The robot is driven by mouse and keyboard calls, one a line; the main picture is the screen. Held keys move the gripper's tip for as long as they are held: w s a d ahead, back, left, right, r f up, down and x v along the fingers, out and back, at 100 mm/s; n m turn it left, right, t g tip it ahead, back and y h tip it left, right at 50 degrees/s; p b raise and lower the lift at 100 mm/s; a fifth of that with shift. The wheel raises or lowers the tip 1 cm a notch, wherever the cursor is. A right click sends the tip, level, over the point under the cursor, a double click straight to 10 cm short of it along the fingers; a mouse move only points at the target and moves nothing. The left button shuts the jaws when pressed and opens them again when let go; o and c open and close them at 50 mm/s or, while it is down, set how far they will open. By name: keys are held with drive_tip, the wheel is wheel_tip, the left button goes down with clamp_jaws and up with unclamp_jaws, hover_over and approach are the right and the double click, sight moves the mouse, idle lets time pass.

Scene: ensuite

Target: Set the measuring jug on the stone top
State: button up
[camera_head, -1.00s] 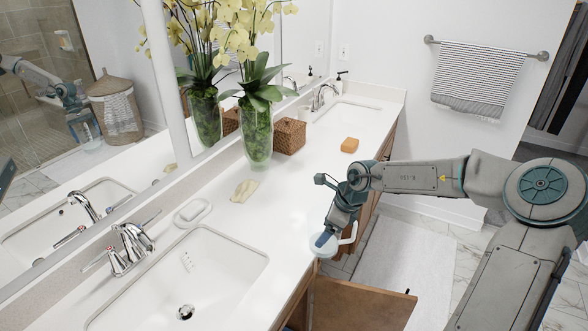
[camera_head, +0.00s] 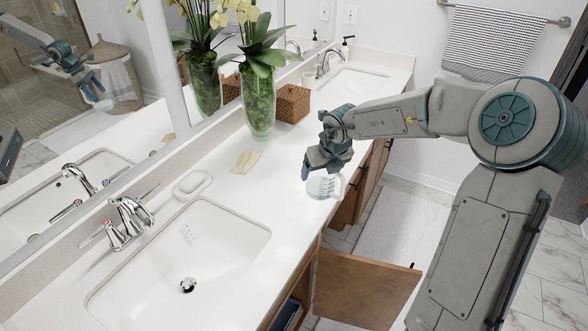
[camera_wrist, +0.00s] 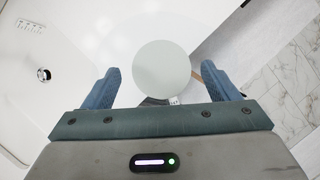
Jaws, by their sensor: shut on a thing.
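The measuring jug (camera_head: 322,187) is a clear vessel with pale markings and a white handle, upright under my gripper (camera_head: 326,165). My gripper is shut on it. The jug is by the front edge of the white stone top (camera_head: 285,212); I cannot tell whether its base touches the surface. In the wrist view, the jug shows as a pale round shape (camera_wrist: 162,68) between the blue fingers of my gripper (camera_wrist: 160,88), with the white top around it.
A sink (camera_head: 185,265) with a chrome tap (camera_head: 130,218) is at the near left. A soap dish (camera_head: 192,184), a pale cloth-like piece (camera_head: 246,161), an orchid vase (camera_head: 259,112) and a wicker box (camera_head: 292,103) stand farther back. A wooden cupboard door (camera_head: 360,285) hangs open below.

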drive_tip(key=shift+w+a+f, duration=0.8)
drive_tip(key=shift+a+f, duration=0.65)
drive_tip(key=shift+f, duration=0.2)
drive_tip(key=shift+w+a+f, duration=0.85)
drive_tip(key=shift+a+f, duration=0.65)
drive_tip(key=shift+f, duration=0.2)
drive_tip(key=shift+w+a+f, duration=0.8)
drive_tip(key=shift+a+f, duration=0.65)
drive_tip(key=shift+f, duration=0.2)
drive_tip(key=o, duration=1)
drive_tip(key=shift+f, duration=0.1)
drive_tip(key=shift+o, duration=0.2)
